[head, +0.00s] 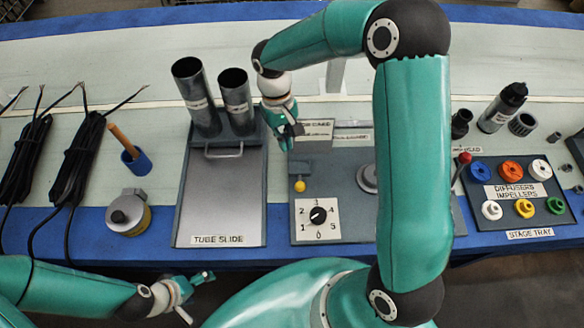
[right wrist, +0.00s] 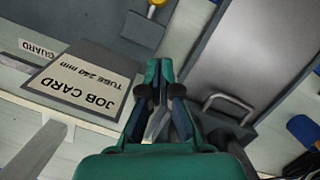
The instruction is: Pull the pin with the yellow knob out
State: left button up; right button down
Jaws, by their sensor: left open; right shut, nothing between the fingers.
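The yellow knob (head: 299,185) sits at the front edge of a grey block on the grey station plate, just above the dial card. At the top edge of the right wrist view, the knob (right wrist: 157,3) is partly cut off, with a short pin shaft below it. My right gripper (head: 288,134) is shut and empty, above and slightly left of the knob in the head view and apart from it. Its closed fingers (right wrist: 160,75) point toward the knob in the wrist view. My left gripper (head: 199,296) is open and empty near the bottom, off the table's front edge.
A dial card (head: 318,218) lies in front of the knob. The job card (right wrist: 85,84) stands behind it. The tube slide (head: 221,205) with two upright tubes is left. A red-knobbed lever (head: 464,158) and stage tray (head: 518,192) are right.

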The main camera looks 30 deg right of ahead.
aim_at(300, 178)
jog(key=x, duration=0.5)
jog(key=shift+s+f, duration=0.1)
jog(key=shift+f, duration=0.3)
jog(key=s, duration=0.1)
jog(key=s+f, duration=0.1)
jog(key=s, duration=0.1)
jog(key=shift+a+f, duration=0.1)
jog(key=shift+a, duration=0.05)
jog(key=shift+s+f, duration=0.15)
jog(key=shift+s, duration=0.2)
